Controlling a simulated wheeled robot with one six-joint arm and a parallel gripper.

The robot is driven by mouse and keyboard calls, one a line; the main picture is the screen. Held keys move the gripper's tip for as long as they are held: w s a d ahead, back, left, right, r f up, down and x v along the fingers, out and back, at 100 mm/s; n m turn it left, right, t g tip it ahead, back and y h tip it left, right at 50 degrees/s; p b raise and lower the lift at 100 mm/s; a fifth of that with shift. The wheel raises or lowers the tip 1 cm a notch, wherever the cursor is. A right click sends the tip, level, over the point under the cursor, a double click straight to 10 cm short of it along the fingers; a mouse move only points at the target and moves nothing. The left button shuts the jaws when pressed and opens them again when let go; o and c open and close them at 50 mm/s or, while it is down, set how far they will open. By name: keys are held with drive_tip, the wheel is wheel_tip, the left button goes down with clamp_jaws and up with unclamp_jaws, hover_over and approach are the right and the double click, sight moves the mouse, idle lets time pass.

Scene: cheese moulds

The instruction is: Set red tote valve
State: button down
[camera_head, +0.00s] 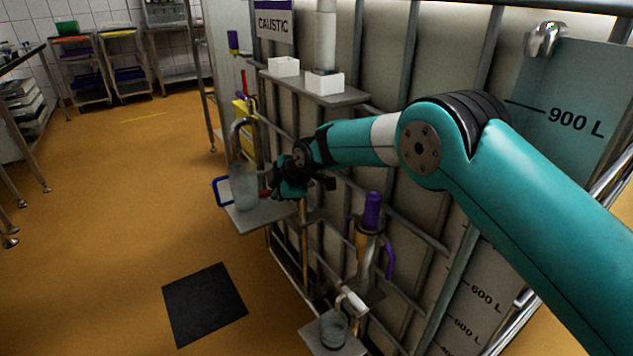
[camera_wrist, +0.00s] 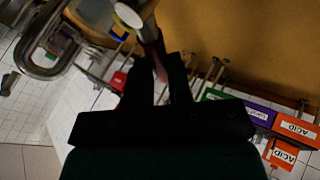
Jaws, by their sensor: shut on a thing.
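My gripper (camera_head: 283,190) reaches to the tote tap at the far left end of the tote rack. A small red piece (camera_head: 266,193) shows just left of it, partly hidden by the gripper. In the wrist view my gripper (camera_wrist: 160,72) is shut on a dark reddish lever (camera_wrist: 154,50) that runs up from between the fingers. I take this as the red valve's handle; the valve body is mostly hidden. A clear jug (camera_head: 244,187) with a blue handle stands on a small shelf (camera_head: 265,216) under a curved metal spout (camera_head: 240,128).
A second tap with a purple top (camera_head: 372,210) and purple lever (camera_head: 390,262) stands nearer, above a clear beaker (camera_head: 333,330). A "CAUSTIC" sign (camera_head: 274,22) and a shelf with white boxes (camera_head: 325,83) are above. The orange floor left is open, with a black mat (camera_head: 204,303).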

drive_tip(key=shift+s+d+n+g+y, duration=0.2)
drive_tip(key=shift+s+n+g+y, duration=0.15)
drive_tip(key=shift+n, duration=0.45)
drive_tip(key=shift+s, duration=0.1)
drive_tip(key=c, duration=1.3)
unclamp_jaws()
drive_tip(key=shift+c, duration=0.2)
